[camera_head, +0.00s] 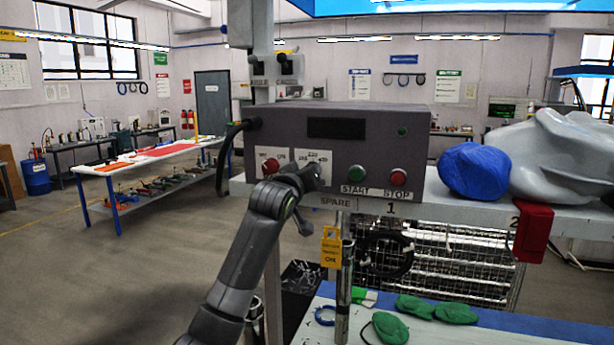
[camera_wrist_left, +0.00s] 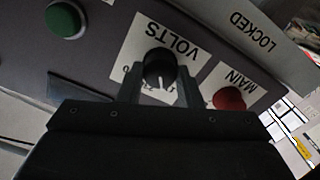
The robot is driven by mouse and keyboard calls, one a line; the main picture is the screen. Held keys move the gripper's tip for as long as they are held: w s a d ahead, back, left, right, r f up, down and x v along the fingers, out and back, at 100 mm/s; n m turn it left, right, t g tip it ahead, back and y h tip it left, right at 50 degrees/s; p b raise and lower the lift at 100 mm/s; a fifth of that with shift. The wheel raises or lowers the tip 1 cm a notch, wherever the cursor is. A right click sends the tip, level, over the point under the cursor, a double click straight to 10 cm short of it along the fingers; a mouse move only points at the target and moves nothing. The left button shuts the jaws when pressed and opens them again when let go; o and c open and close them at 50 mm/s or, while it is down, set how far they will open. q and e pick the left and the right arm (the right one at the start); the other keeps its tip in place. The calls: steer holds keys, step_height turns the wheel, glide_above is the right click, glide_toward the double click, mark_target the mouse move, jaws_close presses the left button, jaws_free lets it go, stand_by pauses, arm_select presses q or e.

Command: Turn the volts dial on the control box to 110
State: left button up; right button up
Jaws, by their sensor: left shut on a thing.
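The grey control box (camera_head: 390,115) stands on a shelf in the head view. Its black volts dial (camera_wrist_left: 159,66) sits on a white VOLTS label, upside down in the left wrist view. My left gripper (camera_wrist_left: 160,80) has one finger on each side of the dial and is shut on it. A white pointer line on the dial points down in the wrist picture, toward my gripper's body. Most scale numbers are hidden or too small to read. In the head view my left gripper (camera_head: 311,176) covers the dial. My right gripper is not in view.
The red MAIN knob (camera_head: 270,166) is close beside the volts dial. The green START button (camera_head: 357,173) and red STOP button (camera_head: 398,177) are to the right. A blue bundle (camera_head: 474,170) lies right of the box. A yellow tag (camera_head: 331,248) hangs below.

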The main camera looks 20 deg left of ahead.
arm_select(q)
steer(key=shift+n, duration=0.9)
steer(key=o, duration=1)
steer(key=shift+s, duration=0.1)
steer(key=s+b, duration=0.2)
steer(key=s, duration=0.3)
steer(key=s+b, duration=0.3)
steer(key=s, duration=0.3)
steer(key=s+b, duration=0.3)
steer(key=s, duration=0.3)
steer(key=shift+s+a, duration=0.1)
steer(key=shift+a, duration=0.2)
